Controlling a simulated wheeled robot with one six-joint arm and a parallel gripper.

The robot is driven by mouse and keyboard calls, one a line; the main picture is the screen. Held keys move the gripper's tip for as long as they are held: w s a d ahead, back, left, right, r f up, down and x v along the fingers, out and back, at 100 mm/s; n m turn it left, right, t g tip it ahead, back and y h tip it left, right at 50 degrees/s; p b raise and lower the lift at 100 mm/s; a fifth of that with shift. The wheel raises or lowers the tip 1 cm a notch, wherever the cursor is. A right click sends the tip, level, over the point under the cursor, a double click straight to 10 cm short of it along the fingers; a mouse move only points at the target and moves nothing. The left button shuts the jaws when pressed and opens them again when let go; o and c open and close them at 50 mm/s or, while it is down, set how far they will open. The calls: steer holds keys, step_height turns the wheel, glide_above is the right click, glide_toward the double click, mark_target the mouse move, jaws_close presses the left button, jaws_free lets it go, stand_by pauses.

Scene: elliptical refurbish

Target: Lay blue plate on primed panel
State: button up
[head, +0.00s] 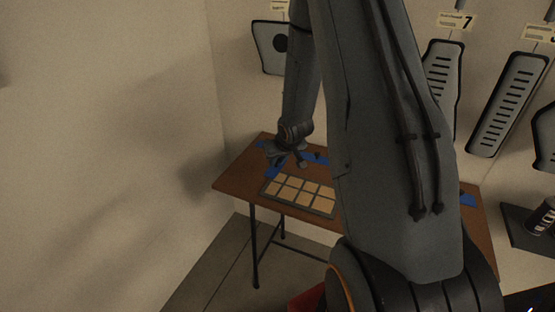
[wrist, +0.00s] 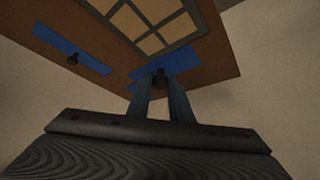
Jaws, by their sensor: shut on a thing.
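A panel of tan squares in a dark frame (head: 331,211), perhaps the primed panel, lies on the brown table; part of it shows at the top of the wrist view (wrist: 200,27). My gripper (head: 286,160) is just behind it. In the wrist view my gripper (wrist: 160,84) is shut on the dark knob of a blue plate (wrist: 183,62), close to the panel's edge. I cannot tell whether this plate touches the table. Another blue plate (wrist: 62,44) with a dark knob lies apart to the left. My arm hides part of the table in the head view.
The brown table (head: 236,182) stands near the wall corner. Another blue piece (head: 467,199) lies at its right end. Grey slotted panels (head: 506,105) hang on the wall at right. A dark tray (head: 520,232) with a can stands at far right.

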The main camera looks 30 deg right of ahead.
steer(key=shift+f+b, duration=3.25)
steer(key=shift+f, duration=0.65)
steer(key=shift+f, duration=0.15)
steer(key=o, duration=0.9)
steer(key=shift+c, duration=0.2)
steer(key=v, duration=0.7)
steer(key=shift+r+b, duration=0.35)
steer(key=shift+s, duration=0.2)
